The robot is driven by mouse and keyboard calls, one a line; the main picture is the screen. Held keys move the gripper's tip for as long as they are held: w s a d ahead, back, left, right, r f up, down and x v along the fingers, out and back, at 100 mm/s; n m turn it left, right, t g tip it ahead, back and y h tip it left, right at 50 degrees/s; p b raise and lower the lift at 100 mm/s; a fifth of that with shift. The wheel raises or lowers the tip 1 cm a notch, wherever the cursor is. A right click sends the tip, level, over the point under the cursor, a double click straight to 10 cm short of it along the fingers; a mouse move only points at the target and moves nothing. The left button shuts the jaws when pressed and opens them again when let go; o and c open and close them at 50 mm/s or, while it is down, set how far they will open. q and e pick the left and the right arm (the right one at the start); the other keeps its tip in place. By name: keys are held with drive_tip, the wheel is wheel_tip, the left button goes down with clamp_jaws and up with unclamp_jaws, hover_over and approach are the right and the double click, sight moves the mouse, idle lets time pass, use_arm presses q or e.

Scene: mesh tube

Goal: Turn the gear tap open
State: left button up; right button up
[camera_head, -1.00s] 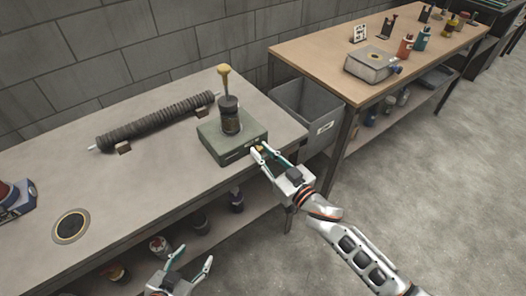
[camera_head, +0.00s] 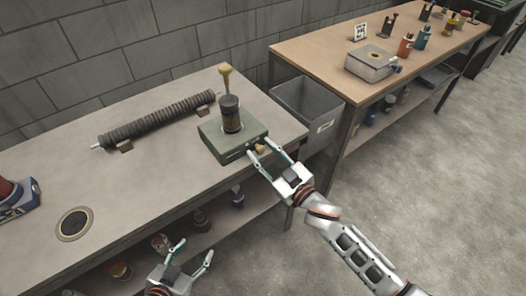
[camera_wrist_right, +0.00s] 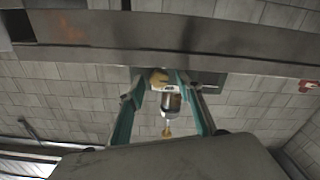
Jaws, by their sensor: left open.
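The gear tap appears to be the yellow knob (camera_head: 260,149) on the front of a grey-green box (camera_head: 213,141). A dark cylinder (camera_head: 230,113) with a yellow-topped rod stands upright on the box. My right gripper (camera_head: 259,146) is at the box's front right, with its fingers apart on either side of the knob. In the right wrist view the knob (camera_wrist_right: 158,78) shows between the two fingertips, with a gap beside it. My left gripper (camera_head: 197,247) is open and empty, low in front of the bench.
The grey bench (camera_head: 120,185) carries a dark ribbed tube (camera_head: 160,122) on supports and a round disc (camera_head: 75,223). A grey bin (camera_head: 310,103) stands between it and a wooden table (camera_head: 330,65). Cans stand on the lower shelf. Floor at right is free.

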drive_tip(key=shift+s+d+f, duration=0.1)
drive_tip(key=shift+s+d, duration=0.25)
drive_tip(key=shift+s, duration=0.05)
drive_tip(key=v, duration=1.1)
drive_tip(key=shift+a, duration=0.1)
drive_tip(key=s+d+f+m+g+h, duration=0.2)
drive_tip(key=s+d+f+m+h, duration=0.1)
drive_tip(key=s+d+f, duration=0.3)
drive_tip(key=s+d+f+m+g+h, duration=0.1)
drive_tip(key=s+d+f+m+h, duration=0.2)
drive_tip(key=s+d+f, duration=0.4)
wheel_tip(320, 180, down, 4)
drive_tip(key=shift+s+f+g+h, duration=0.1)
drive_tip(key=shift+s+g+h, duration=0.3)
drive_tip(key=shift+s+h, duration=0.4)
